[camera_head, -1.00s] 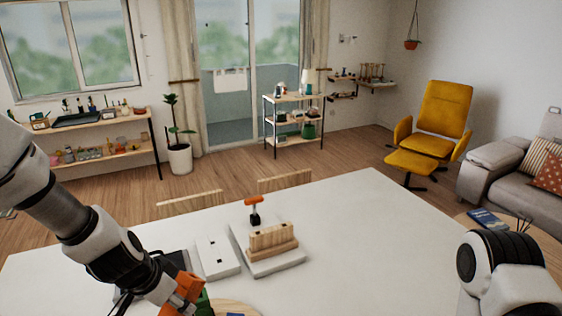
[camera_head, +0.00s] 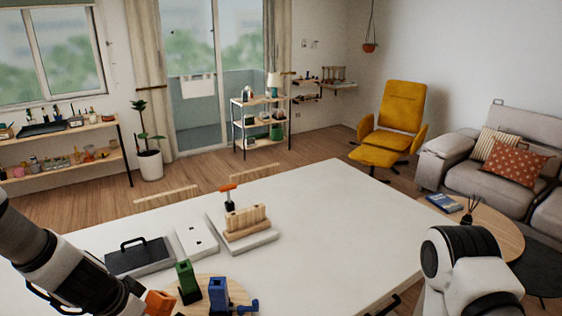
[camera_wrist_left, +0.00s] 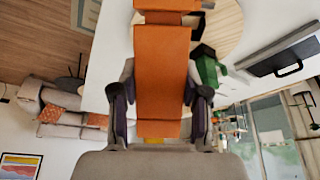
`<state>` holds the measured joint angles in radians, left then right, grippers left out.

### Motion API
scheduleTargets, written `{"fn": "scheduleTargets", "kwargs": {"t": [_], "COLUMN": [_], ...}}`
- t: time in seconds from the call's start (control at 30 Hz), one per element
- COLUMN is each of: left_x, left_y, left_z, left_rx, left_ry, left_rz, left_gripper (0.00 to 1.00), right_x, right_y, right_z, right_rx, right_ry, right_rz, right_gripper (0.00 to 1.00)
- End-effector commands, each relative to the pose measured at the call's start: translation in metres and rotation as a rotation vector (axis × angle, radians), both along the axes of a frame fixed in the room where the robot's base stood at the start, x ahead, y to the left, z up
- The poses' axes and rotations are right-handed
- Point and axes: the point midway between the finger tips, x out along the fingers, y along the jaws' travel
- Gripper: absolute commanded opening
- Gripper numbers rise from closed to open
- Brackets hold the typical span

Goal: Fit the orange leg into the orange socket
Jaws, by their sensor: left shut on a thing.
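An orange block-shaped piece (camera_wrist_left: 162,70), which looks like the orange leg, lies between the fingers of my left gripper (camera_wrist_left: 160,85) in the left wrist view. The gripper is shut on it. In the head view the orange piece (camera_head: 158,302) shows at the bottom left, at the end of my left arm, beside the round wooden board. The gripper's fingers are hardly visible there. I cannot make out an orange socket for certain. My right gripper is out of view; only part of my right arm shows.
A green block (camera_head: 187,282) and a blue piece (camera_head: 219,294) stand at the wooden board (camera_head: 240,293). Behind are a dark case (camera_head: 140,257), a white plate (camera_head: 196,242) and a wooden rack (camera_head: 246,220) with an orange-topped tool (camera_head: 228,190). The table's (camera_head: 330,220) right side is clear.

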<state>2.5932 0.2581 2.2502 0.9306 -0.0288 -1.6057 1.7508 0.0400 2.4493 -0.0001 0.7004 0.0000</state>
Motion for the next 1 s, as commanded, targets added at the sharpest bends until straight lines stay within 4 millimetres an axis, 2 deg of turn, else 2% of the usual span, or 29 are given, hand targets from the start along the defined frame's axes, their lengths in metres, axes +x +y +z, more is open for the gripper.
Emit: {"fn": "scheduleTargets", "kwargs": {"t": [0.1, 0.27, 0.53, 0.73, 1.0], "left_x": [0.002, 0.008, 0.03, 0.044, 0.05], "left_y": [-0.003, -0.01, -0.039, -0.058, -0.063], "left_z": [-0.033, -0.064, -0.138, -0.136, -0.13], "left_rx": [0.0, 0.002, 0.013, 0.008, 0.006], "left_ry": [0.0, 0.0, -0.003, -0.004, -0.003], "left_rz": [-0.011, 0.016, 0.222, 0.39, 0.498], "left_gripper": [0.0, 0.0, 0.0, 0.0, 0.0], "right_x": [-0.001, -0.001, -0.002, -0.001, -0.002], "right_y": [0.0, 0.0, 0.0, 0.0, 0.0], "right_z": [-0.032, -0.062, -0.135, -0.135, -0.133], "right_rx": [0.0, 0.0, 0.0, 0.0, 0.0], "right_ry": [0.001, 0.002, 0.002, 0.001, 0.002], "right_rz": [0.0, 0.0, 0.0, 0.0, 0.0], "right_gripper": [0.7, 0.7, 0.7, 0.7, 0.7]}}
